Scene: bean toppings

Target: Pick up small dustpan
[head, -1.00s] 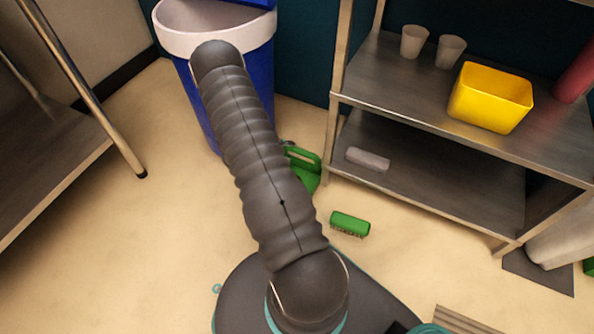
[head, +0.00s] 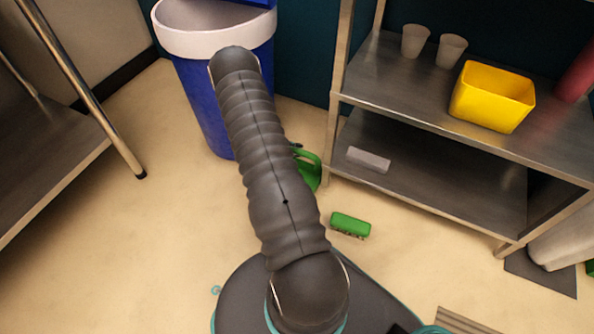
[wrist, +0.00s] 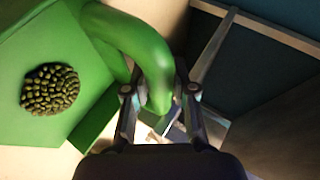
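The small dustpan (head: 312,172) is green and is at floor level beside the blue bin, partly hidden behind my arm in the head view. In the wrist view, the dustpan (wrist: 40,115) fills the left side, with a heap of dark green beans (wrist: 50,89) on it. Its curved handle runs down between the two fingers of my gripper (wrist: 160,92). The fingers stand close on both sides of the handle and appear shut on it. The fingertips are partly hidden by the handle. My gripper is hidden behind my arm in the head view.
A green brush (head: 350,225) lies on the floor right of the dustpan. A blue bin (head: 205,110) stands behind it. A metal shelf (head: 430,190) on the right holds cups and a yellow container (head: 491,98). A metal table (head: 50,150) is at left. Floor between is open.

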